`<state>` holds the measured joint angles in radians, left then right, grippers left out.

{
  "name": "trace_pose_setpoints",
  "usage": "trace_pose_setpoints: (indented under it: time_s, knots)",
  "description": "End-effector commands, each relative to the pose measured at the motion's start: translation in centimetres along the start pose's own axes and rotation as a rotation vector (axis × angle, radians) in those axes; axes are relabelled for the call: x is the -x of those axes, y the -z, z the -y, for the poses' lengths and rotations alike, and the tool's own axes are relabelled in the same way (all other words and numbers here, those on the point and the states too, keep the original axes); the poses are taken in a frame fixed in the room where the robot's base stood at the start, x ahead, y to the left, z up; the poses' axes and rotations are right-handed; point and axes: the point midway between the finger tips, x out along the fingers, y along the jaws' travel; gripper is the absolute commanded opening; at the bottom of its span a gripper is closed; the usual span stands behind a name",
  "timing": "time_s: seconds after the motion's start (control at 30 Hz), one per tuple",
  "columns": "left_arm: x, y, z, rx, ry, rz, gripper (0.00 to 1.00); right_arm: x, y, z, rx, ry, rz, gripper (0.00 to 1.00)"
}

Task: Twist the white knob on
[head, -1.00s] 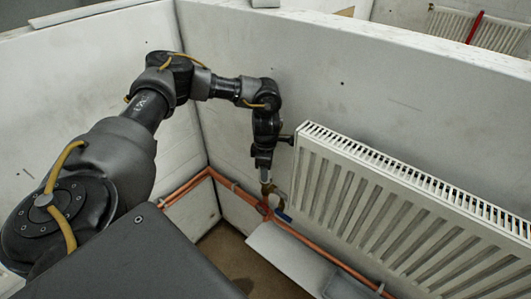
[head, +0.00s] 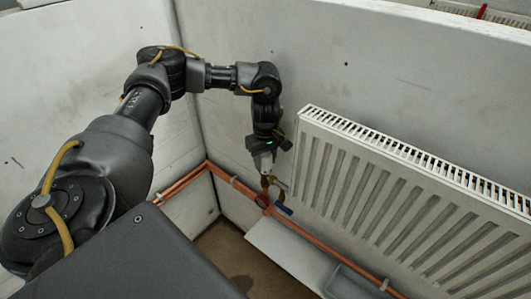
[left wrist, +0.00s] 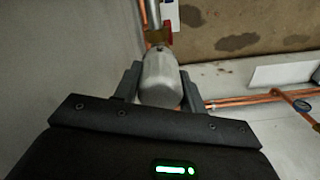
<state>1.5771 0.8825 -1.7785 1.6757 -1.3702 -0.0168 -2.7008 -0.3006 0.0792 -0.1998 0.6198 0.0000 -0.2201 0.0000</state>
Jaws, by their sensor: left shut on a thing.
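The white knob (left wrist: 160,78) looks pale grey and sits between the two dark fingers of my left gripper (left wrist: 158,84) in the left wrist view. The fingers are shut on its sides. Beyond it shows a brass valve body (left wrist: 157,37). In the head view my left gripper (head: 264,157) reaches down beside the left end of the white radiator (head: 400,200), above the brass valve (head: 268,182). The knob is small there and mostly covered by the gripper. My right gripper is not in view.
Copper pipes (head: 184,184) run low along both walls around the corner. A red part (head: 263,201) and a blue handle (head: 284,210) sit just below the valve. The wall is close behind my gripper.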

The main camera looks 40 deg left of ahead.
Motion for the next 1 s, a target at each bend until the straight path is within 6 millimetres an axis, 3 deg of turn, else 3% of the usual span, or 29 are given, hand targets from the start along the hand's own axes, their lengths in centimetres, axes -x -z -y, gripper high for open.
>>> trace_pose_setpoints:
  time_s: [0.13, 0.37, 0.4, 0.5, 0.6, 0.77, 1.0]
  knots:
    - [-0.13, -0.03, 0.03, -0.131, 0.001, 0.001, 0.16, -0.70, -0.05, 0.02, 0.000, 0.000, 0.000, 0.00]
    - [0.07, -0.04, 0.04, -0.153, 0.002, 0.001, 0.17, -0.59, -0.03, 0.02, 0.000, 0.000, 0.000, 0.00]
    - [0.08, -0.04, 0.04, -0.153, 0.002, 0.001, 0.44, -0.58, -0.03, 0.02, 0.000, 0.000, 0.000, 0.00]
    - [0.10, -0.03, 0.02, -0.152, 0.001, 0.001, 0.58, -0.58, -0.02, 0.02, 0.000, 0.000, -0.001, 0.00]
    - [0.11, -0.02, 0.00, -0.151, 0.000, 0.000, 0.67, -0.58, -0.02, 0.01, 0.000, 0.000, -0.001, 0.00]
    - [0.13, -0.02, -0.03, -0.150, -0.001, 0.000, 0.67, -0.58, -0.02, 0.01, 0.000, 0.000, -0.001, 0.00]
    - [0.14, -0.01, -0.05, -0.150, -0.001, 0.000, 0.97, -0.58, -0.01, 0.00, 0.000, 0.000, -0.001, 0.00]
